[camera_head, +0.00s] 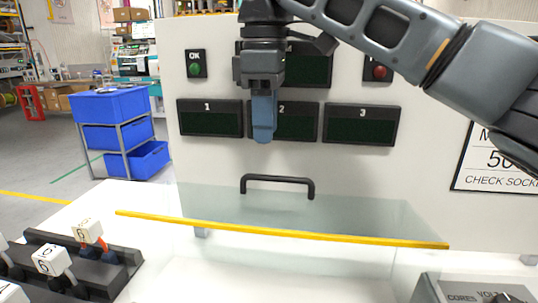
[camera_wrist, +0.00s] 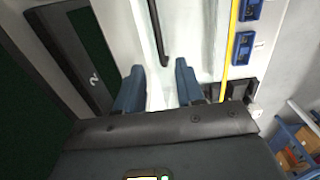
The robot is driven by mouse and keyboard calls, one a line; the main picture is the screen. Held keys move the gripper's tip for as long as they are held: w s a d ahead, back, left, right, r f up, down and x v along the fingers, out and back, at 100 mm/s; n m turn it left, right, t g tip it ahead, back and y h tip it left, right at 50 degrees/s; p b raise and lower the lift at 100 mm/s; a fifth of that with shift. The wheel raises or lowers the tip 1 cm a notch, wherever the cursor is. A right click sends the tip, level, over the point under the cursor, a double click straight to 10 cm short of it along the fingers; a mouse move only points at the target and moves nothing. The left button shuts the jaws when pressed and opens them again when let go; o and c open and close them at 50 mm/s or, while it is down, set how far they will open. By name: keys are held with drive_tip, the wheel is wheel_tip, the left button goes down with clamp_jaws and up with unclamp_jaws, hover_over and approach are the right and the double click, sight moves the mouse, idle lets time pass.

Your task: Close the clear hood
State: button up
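The clear hood (camera_head: 350,217) is a see-through panel with a yellow front edge (camera_head: 280,230), over the white bench in the head view. A black bar handle (camera_head: 278,179) stands on it. My gripper (camera_head: 263,138) points down above the handle and slightly left of it, apart from it; there its fingers overlap edge-on. In the wrist view my gripper (camera_wrist: 159,72) has two blue fingers spread apart with nothing between them. The handle (camera_wrist: 158,35) shows beyond the fingertips, and the yellow edge (camera_wrist: 231,45) lies to the right.
A white panel behind carries dark displays numbered 1 (camera_head: 210,118) and 3 (camera_head: 361,125), a green OK button (camera_head: 195,66) and a red button (camera_head: 378,70). A black rack (camera_head: 105,275) with numbered white tags stands front left, a grey box (camera_head: 475,291) front right. Blue bins (camera_head: 112,104) stand beyond.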

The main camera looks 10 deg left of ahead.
drive_tip(key=shift+w+f, duration=0.1)
drive_tip(key=shift+f, duration=3.75)
drive_tip(key=shift+c, duration=0.3)
clamp_jaws()
